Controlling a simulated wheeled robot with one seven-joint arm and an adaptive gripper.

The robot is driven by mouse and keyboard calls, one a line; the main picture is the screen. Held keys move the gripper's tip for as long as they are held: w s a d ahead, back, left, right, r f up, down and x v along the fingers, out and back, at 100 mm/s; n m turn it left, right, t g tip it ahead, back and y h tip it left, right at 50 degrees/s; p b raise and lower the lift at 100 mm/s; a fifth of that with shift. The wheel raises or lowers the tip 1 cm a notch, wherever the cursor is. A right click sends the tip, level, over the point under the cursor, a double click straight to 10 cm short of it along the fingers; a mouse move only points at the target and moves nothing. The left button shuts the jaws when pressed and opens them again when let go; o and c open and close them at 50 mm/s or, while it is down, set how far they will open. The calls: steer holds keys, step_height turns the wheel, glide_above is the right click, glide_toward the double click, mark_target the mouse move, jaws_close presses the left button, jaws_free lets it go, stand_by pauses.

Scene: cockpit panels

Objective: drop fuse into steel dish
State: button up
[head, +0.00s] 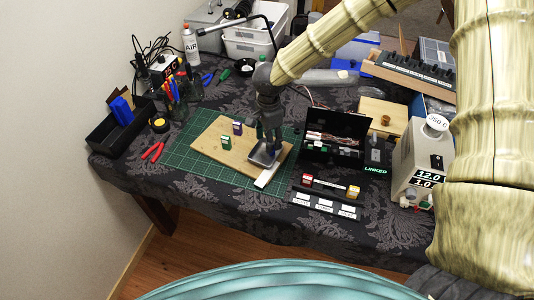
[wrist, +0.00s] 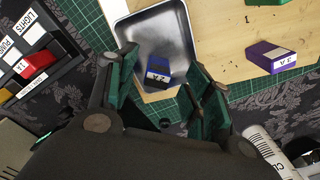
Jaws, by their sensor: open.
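The steel dish (head: 255,158) sits on the wooden board, below my gripper (head: 269,143) in the head view. In the wrist view, the dish (wrist: 178,32) is a grey metal tray with a raised rim. A blue fuse (wrist: 158,72) with a white label lies in it, near the rim closest to my gripper. My gripper (wrist: 163,76) is open, with its green-padded fingers on either side of this fuse and apart from it. A purple fuse (wrist: 271,56) and a green fuse (head: 226,142) stand on the board outside the dish; the purple one also shows in the head view (head: 237,128).
The wooden board (head: 205,139) lies on a green cutting mat (head: 187,160). A labelled fuse panel (head: 325,204) with red and yellow fuses is to the right, before an open black case (head: 338,122). Red pliers (head: 153,151) lie left. A power supply (head: 418,155) stands at right.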

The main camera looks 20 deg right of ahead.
step_height(320, 180, up, 10)
stand_by(0.4)
stand_by(0.3)
